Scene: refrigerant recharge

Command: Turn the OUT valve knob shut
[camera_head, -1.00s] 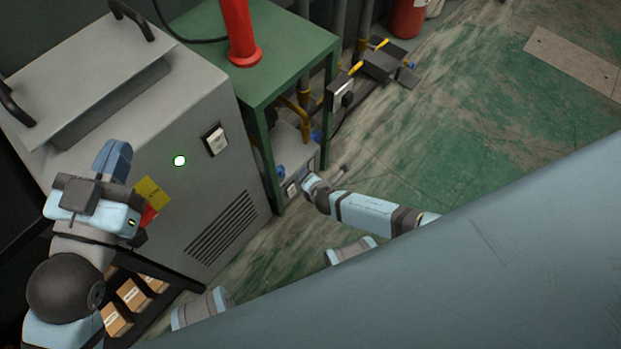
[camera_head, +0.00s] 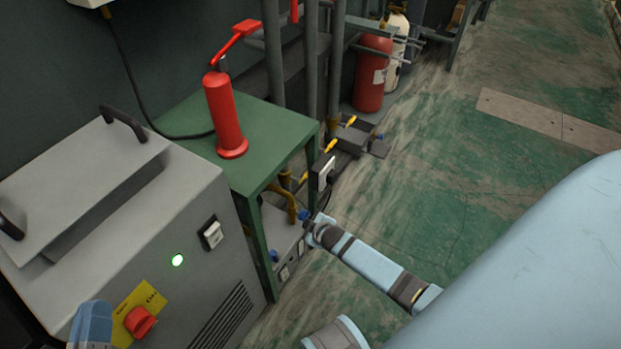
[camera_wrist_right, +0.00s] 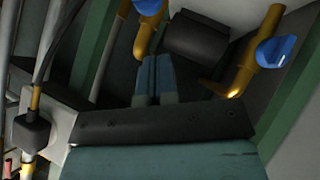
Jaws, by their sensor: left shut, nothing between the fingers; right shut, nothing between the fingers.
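Two blue valve knobs on brass pipes show under the green table: a nearer knob (camera_head: 274,255) and a farther knob (camera_head: 304,215). I cannot read which one is OUT. In the right wrist view one blue knob (camera_wrist_right: 275,52) is at the right, and another (camera_wrist_right: 150,6) is cut by the top edge. My right gripper (camera_wrist_right: 157,78) is shut and empty between the two pipes, apart from both knobs. In the head view its wrist is beside the farther knob, and its fingers are hidden. My left gripper (camera_head: 92,322) is shut in front of the grey machine.
The grey machine (camera_head: 130,215) has a lit green lamp and a red switch (camera_head: 140,322) on a yellow plate. The green table (camera_head: 265,125) carries a red cylinder (camera_head: 224,115); its legs flank the valves. The floor to the right is open.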

